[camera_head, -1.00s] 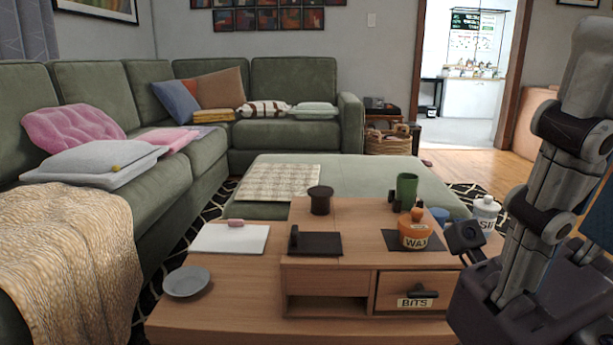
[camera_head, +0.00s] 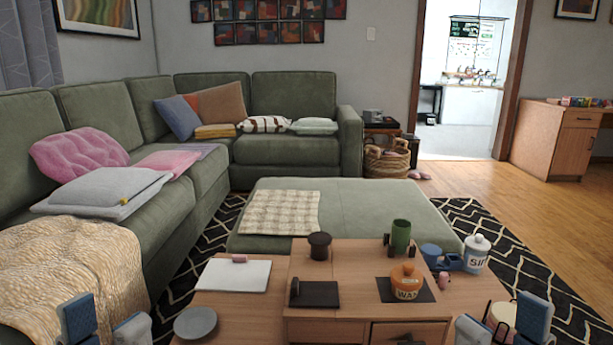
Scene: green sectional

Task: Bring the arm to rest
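My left gripper (camera_head: 105,322) shows at the bottom left corner, with its blue-grey fingers apart and nothing between them. It is in front of the draped beige blanket, left of the wooden table. My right gripper (camera_head: 503,322) shows at the bottom right, fingers apart, beside the table's right end. A pale container with a thin wire handle (camera_head: 503,312) appears between its fingers; it looks to be behind them rather than gripped. Most of both arms is out of view below.
The wooden table (camera_head: 250,310) carries a grey plate (camera_head: 196,322), white board (camera_head: 234,275), dark cup (camera_head: 319,246), orange WAX jar (camera_head: 406,281), green cup (camera_head: 400,235) and white canister (camera_head: 476,254). A green ottoman (camera_head: 370,205) stands behind. Wooden floor at right is open.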

